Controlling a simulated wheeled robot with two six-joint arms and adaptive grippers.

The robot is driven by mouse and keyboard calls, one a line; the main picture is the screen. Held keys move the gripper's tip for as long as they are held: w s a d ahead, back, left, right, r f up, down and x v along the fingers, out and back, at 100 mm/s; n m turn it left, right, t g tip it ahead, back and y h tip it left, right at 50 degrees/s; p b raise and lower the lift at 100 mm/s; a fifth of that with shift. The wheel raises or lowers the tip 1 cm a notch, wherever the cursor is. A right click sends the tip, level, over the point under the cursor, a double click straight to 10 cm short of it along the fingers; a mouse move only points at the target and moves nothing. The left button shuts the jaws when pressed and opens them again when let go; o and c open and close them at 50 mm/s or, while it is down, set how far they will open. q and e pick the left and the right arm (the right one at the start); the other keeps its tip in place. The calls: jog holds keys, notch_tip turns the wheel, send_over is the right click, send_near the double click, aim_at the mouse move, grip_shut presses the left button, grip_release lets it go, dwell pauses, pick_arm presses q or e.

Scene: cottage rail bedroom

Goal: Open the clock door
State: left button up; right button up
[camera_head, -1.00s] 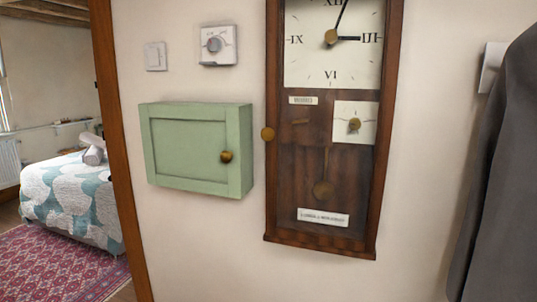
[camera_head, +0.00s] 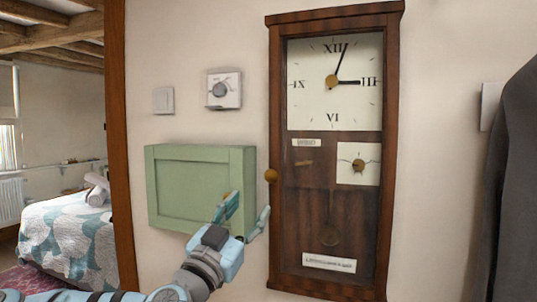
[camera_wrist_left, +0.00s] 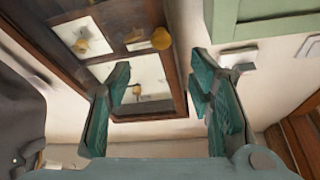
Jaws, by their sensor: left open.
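The wall clock (camera_head: 384,225) has a tall dark wood case, a large dial and a glazed door front that looks shut. A round brass knob (camera_head: 271,176) sits on its left edge; it also shows in the left wrist view (camera_wrist_left: 161,38). My left gripper (camera_head: 247,207) is open, with its two fingers pointing up, a little below and left of the knob in the head view. In the left wrist view, the open fingers (camera_wrist_left: 158,78) frame the clock's edge, and the knob appears beyond them, apart from both. My right gripper is not in view.
A green cabinet (camera_head: 190,160) hangs left of the clock; my left gripper hides its lower right part. A thermostat (camera_head: 224,90) and a light switch (camera_head: 163,100) are above it. A dark coat (camera_head: 512,200) hangs at the right. A doorway with a bed is at the left.

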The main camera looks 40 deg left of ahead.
aim_at(270, 178)
pick_arm(q)
jog(key=p+x, duration=0.8)
jog(key=x, duration=0.3)
jog(key=shift+w+r+p, duration=0.15)
jog(key=shift+w+p, duration=0.15)
jog(key=shift+p, duration=0.05)
jog(key=shift+a, duration=0.15)
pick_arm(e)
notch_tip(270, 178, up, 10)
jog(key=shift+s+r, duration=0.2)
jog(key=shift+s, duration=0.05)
pick_arm(q)
jog(key=shift+c, duration=0.4)
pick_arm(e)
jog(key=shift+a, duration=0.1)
pick_arm(q)
grip_shut()
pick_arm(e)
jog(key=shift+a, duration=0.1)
